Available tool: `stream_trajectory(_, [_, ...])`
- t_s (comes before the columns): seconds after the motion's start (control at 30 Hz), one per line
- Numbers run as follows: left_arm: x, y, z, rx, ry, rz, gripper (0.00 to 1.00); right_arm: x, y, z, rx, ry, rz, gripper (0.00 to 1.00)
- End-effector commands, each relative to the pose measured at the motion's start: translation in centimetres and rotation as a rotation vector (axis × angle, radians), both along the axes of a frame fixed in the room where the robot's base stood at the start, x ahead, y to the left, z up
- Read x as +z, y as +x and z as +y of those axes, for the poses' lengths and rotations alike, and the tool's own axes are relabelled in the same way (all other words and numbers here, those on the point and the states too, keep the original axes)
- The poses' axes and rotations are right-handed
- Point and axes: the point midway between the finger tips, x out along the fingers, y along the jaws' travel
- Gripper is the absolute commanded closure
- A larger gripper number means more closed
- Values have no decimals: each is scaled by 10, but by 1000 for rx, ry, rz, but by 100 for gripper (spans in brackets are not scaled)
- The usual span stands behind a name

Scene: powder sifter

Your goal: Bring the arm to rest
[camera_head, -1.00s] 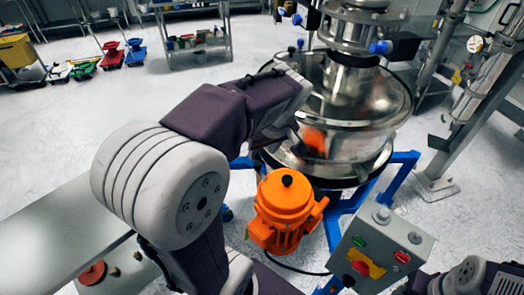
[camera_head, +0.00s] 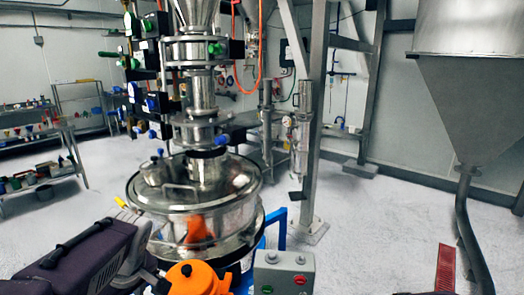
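My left arm (camera_head: 85,258) comes in at the lower left, with a dark purple link and a grey wrist section beyond it. The wrist end is beside the orange motor (camera_head: 195,279) of the powder sifter, at the bottom of the view. I cannot make out the fingers there, so their opening cannot be told. The sifter's round steel body (camera_head: 225,209) stands just beyond the arm, with a steel column rising from its lid. My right gripper is not in view.
A grey control box (camera_head: 284,272) with buttons stands right of the motor. A steel frame post (camera_head: 315,130) rises behind. A large steel hopper (camera_head: 475,100) is at the right, with a red ribbed object (camera_head: 446,266) below. Shelves (camera_head: 45,155) stand at the left. Pale floor (camera_head: 370,225) is clear.

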Motion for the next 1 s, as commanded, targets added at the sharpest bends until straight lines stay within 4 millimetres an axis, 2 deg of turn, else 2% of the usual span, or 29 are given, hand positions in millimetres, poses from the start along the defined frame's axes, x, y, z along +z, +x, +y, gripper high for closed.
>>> stream_trajectory(0.03, [4, 0, -10, -32, -5, 42, 56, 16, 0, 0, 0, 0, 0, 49])
stream_trajectory(0.27, [-50, -29, -43, -136, -89, 192, 56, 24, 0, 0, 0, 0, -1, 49])
stream_trajectory(0.5, [-112, -68, -92, -507, -214, 315, 56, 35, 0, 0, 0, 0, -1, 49])
stream_trajectory(0.6, [-131, -79, -105, -681, -239, 315, 56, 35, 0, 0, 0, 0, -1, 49])
stream_trajectory(0.67, [-139, -79, -110, -784, -235, 297, 56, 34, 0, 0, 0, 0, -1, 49])
stream_trajectory(0.8, [-140, -65, -114, -970, -186, 245, 56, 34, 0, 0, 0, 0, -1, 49])
stream_trajectory(1.0, [-140, -63, -114, -1018, -173, 248, 56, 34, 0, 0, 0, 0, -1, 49])
